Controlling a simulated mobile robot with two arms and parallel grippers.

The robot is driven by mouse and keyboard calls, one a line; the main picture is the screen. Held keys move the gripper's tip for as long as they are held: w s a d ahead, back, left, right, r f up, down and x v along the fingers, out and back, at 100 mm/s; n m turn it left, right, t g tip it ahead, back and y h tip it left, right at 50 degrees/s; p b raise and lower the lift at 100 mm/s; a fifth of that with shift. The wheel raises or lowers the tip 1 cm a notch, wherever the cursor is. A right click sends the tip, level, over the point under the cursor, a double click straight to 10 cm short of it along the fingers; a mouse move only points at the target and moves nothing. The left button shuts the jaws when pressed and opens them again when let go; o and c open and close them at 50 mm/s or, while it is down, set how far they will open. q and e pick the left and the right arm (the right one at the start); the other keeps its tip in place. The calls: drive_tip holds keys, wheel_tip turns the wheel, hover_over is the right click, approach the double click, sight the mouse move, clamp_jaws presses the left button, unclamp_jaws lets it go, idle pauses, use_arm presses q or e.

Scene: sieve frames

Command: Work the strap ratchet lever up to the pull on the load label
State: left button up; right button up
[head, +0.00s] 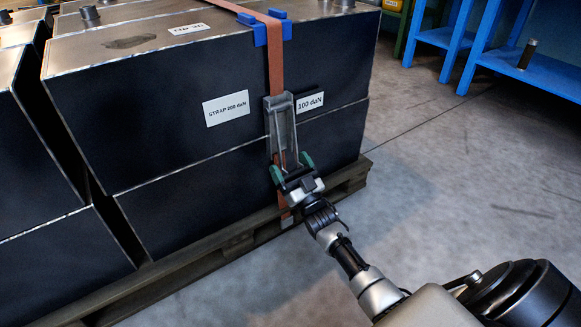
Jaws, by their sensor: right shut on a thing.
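The strap ratchet (281,118) is a grey metal frame on the dark front face of the load. An orange strap (274,60) runs down into it from the top of the load. Its lever (288,150) hangs down, and my right gripper (291,172) with green fingertips is shut on the lower end of it. The load label (227,108) reads "STRAP 200 daN" and is left of the ratchet. A second plate (310,102) right of the ratchet reads "100 daN". My left gripper is not in view.
Dark boxes (90,120) are stacked on a wooden pallet (190,265). Blue corner protectors (259,33) sit under the strap at the top edge. Blue shelving (520,62) stands at the back right. The concrete floor (440,160) right of the pallet is clear.

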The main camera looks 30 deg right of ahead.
drive_tip(key=shift+w+r+t, duration=0.15)
drive_tip(key=shift+r+t, duration=0.15)
drive_tip(key=shift+r, duration=0.05)
idle(1.1)
drive_tip(key=o, duration=1.1)
drive_tip(key=shift+f, duration=0.1)
